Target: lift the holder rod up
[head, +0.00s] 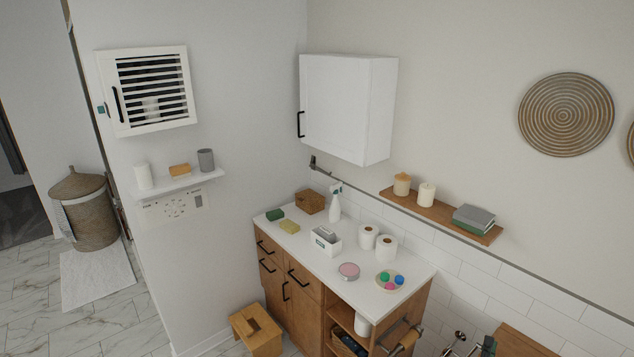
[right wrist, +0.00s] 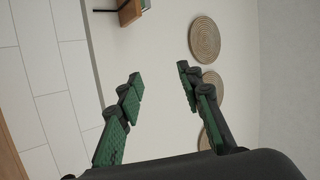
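A metal rod holder (head: 405,335) shows low on the right side of the wooden cabinet, with a tan piece along it; it is small, and I cannot tell its rod from its mount. A dark wall fitting (head: 314,163) with a thin bar is on the back wall under the white cabinet; I cannot tell which is the holder rod. My left gripper is out of view.
The counter (head: 355,284) holds paper rolls, a spray bottle (head: 335,204), a white box and a bowl of coloured balls. A wooden shelf (head: 440,213) juts from the wall above. A wooden stool (head: 256,330) stands in front. Woven discs (head: 566,114) hang on the right wall.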

